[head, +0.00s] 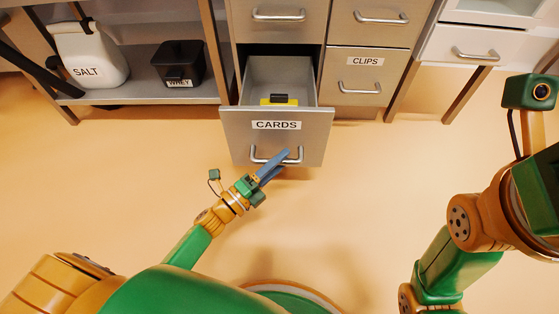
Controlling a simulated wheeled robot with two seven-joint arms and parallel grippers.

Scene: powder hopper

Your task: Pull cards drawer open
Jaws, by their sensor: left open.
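The cards drawer (240,147) is a grey drawer with a white label reading CARDS. It stands well out from the cabinet, and its inside shows. A small yellow and black object (280,100) lies in it near the front. A metal bar handle (258,157) is on the drawer front, below the label. My left gripper (278,162) is at the right part of this handle, its blue fingers overlapping it in the picture. It is open; whether the fingers touch the bar I cannot tell. My right arm shows at the right, but its gripper cannot be made out.
The clips drawer (352,98) is shut, right of the cards drawer. Further shut drawers are above. A white salt container (90,55) and a black whey box (179,62) stand on a shelf at the left. The floor before the cabinet is clear.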

